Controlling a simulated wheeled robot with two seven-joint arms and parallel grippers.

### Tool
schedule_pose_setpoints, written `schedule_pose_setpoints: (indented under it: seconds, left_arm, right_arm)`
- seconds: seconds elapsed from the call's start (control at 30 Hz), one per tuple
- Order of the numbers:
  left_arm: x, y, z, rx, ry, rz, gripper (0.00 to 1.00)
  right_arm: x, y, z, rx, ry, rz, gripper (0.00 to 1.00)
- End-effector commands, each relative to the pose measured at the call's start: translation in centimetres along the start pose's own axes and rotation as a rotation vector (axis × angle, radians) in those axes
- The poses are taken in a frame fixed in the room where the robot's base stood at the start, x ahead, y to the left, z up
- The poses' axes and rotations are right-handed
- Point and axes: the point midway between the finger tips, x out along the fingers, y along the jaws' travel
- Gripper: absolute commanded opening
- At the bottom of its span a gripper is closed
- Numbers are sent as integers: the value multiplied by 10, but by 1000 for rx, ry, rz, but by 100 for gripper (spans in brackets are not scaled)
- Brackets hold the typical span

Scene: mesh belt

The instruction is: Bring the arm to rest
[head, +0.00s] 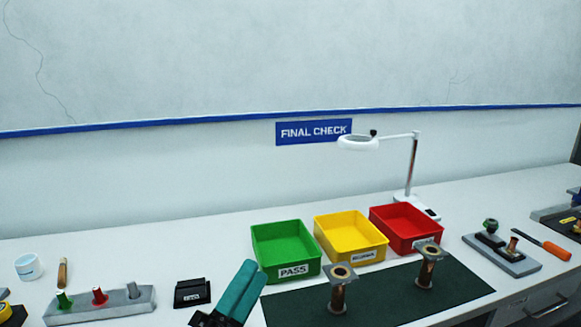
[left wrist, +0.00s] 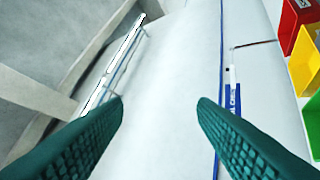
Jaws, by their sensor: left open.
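My left gripper (head: 250,269) reaches up from the bottom edge of the head view, with its teal fingers in front of the left end of the dark green mat (head: 382,290). In the left wrist view its two ridged fingers (left wrist: 158,103) stand wide apart with nothing between them, facing the wall. It is open and empty. My right gripper is in neither view.
Green (head: 312,266), yellow (head: 372,253) and red (head: 428,239) bins stand behind the mat. Two metal spools (head: 338,292) (head: 427,270) stand upright on it. A black block (head: 192,292) is left of the gripper. A lamp (head: 411,165) stands behind the bins.

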Motion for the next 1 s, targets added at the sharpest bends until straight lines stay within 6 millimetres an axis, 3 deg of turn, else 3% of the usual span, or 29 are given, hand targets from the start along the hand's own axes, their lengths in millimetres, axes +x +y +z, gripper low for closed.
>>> schedule_pose_setpoints:
  seconds: [0.03, 0.13, 0.23, 0.33, 0.5, 0.7, 0.87, 1.0]
  left_arm:
    - [-18, -25, -23, -156, 142, -117, 52]
    - [-64, -76, -57, -440, 418, -336, 52]
    - [-126, -121, -69, -687, 682, -536, 52]
    - [-191, -153, -64, -886, 929, -717, 52]
    - [-278, -173, -39, -1098, 1248, -943, 52]
    - [-350, -170, -6, -1233, 1526, -1138, 52]
    - [-395, -157, 21, -1299, 1721, -1275, 52]
    - [-407, -201, 24, -1288, 1717, -1284, 52]
  right_arm:
    - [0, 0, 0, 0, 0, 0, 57]
    - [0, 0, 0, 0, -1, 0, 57]
    - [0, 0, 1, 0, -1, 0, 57]
    - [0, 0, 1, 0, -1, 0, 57]
    - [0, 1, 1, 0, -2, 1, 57]
    - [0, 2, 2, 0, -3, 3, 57]
    - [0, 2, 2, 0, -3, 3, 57]
    - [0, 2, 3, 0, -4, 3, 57]
